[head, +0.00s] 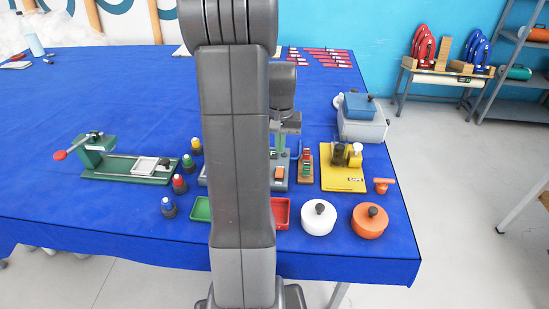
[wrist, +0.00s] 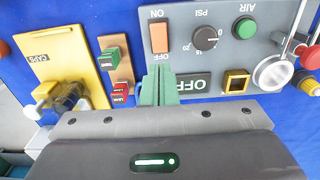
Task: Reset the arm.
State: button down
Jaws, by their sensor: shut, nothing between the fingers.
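My arm stands upright in the middle of the head view and hides part of the table. My gripper (head: 283,148) points down over the grey control panel (head: 279,184). In the wrist view my gripper (wrist: 160,72) shows as two green fingers shut together with nothing between them. The fingertips are just in front of the orange switch (wrist: 159,38) on the panel (wrist: 190,50); I cannot tell whether they touch it. The panel also has a PSI dial (wrist: 205,38), a green AIR button (wrist: 245,28) and an OFF display (wrist: 193,84).
A yellow CAPS stand (head: 343,182) and a wooden strip with buttons (head: 305,165) are right of the panel. White (head: 318,220) and orange (head: 370,224) pots stand near the front edge. A green press (head: 120,168) and small bottles are left. The blue table's (head: 110,110) back left is mostly clear.

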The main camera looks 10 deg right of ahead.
aim_at(280, 169)
jog(key=shift+f, duration=0.15)
notch_tip(280, 169, down, 7)
jog(key=b, duration=0.5)
jog(key=shift+r, duration=0.2)
